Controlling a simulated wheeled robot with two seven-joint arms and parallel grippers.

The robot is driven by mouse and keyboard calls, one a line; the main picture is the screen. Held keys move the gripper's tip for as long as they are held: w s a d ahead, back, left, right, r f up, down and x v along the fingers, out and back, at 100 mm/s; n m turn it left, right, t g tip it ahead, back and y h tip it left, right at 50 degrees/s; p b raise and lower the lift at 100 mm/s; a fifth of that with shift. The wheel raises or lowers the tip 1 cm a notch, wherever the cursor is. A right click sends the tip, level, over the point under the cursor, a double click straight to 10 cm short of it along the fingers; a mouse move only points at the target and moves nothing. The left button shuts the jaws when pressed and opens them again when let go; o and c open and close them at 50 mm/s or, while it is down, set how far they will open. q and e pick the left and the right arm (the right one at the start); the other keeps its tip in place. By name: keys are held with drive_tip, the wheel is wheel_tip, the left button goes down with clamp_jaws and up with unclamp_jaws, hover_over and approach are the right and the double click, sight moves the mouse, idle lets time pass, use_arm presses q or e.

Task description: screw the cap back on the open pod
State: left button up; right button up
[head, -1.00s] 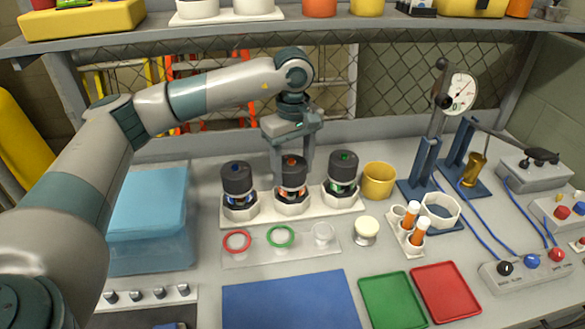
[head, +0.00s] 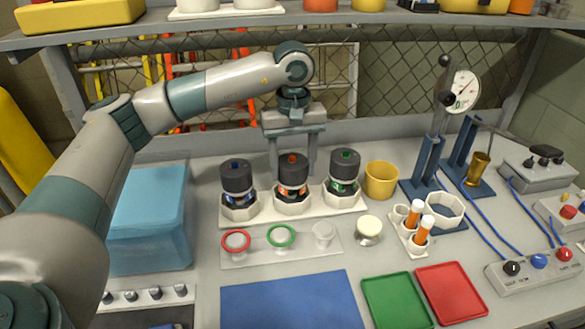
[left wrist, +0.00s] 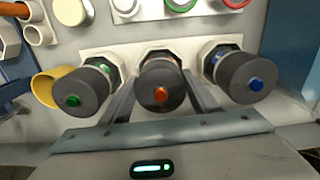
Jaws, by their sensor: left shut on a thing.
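Three pods with black caps stand in a white rack (head: 347,208). The cap also shows in the left wrist view (left wrist: 160,88). It sits upright over its pod; I cannot tell how tightly it is seated. My left gripper (head: 292,160) reaches in from behind, its two fingers on either side of this cap and shut on it. In the left wrist view the fingers (left wrist: 160,98) flank it. My right gripper is not in view.
A blue-button pod (head: 236,178) and a green-button pod (head: 344,166) stand close on either side. A yellow cup (head: 380,180) is to the right. In front lie a strip with rings (head: 262,259), a cream knob (head: 368,230) and a blue mat (head: 290,302).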

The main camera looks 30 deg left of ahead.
sight(295, 159)
use_arm(q)
drive_tip(key=shift+w+d+r, duration=0.1)
drive_tip(key=o, duration=1)
drive_tip(key=shift+o, duration=0.3)
drive_tip(key=shift+w+d, duration=0.1)
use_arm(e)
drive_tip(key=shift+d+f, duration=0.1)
use_arm(q)
wheel_tip(295, 159, up, 8)
drive_tip(key=shift+r+b, duration=0.2)
drive_tip(key=shift+b, duration=0.55)
wheel_tip(295, 159, up, 9)
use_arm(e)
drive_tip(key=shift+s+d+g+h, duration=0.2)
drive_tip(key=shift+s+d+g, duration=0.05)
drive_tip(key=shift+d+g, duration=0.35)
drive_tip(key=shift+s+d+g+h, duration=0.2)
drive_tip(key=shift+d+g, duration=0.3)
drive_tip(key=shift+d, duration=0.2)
